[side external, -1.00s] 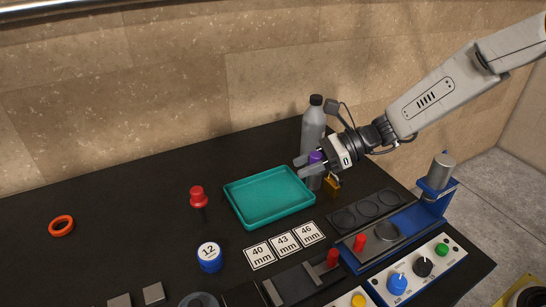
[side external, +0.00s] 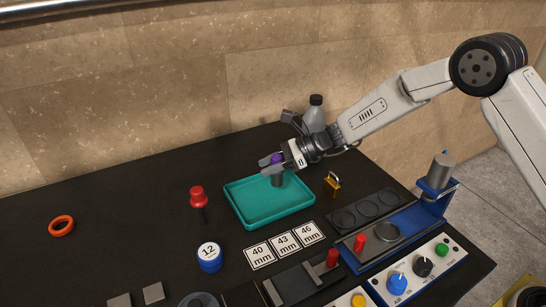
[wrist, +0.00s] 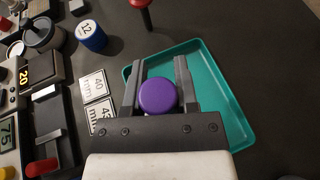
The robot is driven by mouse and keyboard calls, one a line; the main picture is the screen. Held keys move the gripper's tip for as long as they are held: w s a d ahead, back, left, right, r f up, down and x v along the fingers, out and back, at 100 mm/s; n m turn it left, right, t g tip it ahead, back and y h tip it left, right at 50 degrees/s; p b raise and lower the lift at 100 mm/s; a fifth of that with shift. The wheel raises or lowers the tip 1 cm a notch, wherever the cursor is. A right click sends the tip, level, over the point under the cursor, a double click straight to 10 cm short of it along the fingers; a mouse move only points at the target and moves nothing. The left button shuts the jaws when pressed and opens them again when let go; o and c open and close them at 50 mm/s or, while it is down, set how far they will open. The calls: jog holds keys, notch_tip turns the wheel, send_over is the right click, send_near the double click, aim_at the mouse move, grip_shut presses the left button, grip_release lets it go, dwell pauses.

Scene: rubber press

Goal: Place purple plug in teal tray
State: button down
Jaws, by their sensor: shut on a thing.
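The purple plug (side external: 277,159) has a round purple top and a grey lower body. My gripper (side external: 273,164) is shut on it and holds it upright over the teal tray (side external: 240,206). In the wrist view the plug's purple top (wrist: 158,95) sits between the two fingers of my gripper (wrist: 157,85), with the teal tray (wrist: 215,95) beneath. The tray is shallow and otherwise looks empty. I cannot tell whether the plug's base touches the tray floor.
Size cards (side external: 285,243) and the blue press (side external: 400,235) are in front. A red-topped stamp (side external: 198,197) stands to the left, with clear table around it.

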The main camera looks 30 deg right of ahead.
jog(key=shift+w+a+f, duration=0.2)
jog(key=shift+w+f, duration=0.4)
jog(key=shift+f, duration=0.15)
jog(key=shift+w+a+f, duration=0.2)
jog(key=shift+w+f, duration=0.4)
jog(key=shift+f, duration=0.1)
jog(key=shift+w+f, duration=0.2)
jog(key=shift+f, duration=1.6)
jog(key=shift+f, duration=0.1)
jog(key=shift+c, duration=1.9)
grip_release()
jog(key=v, duration=1.2)
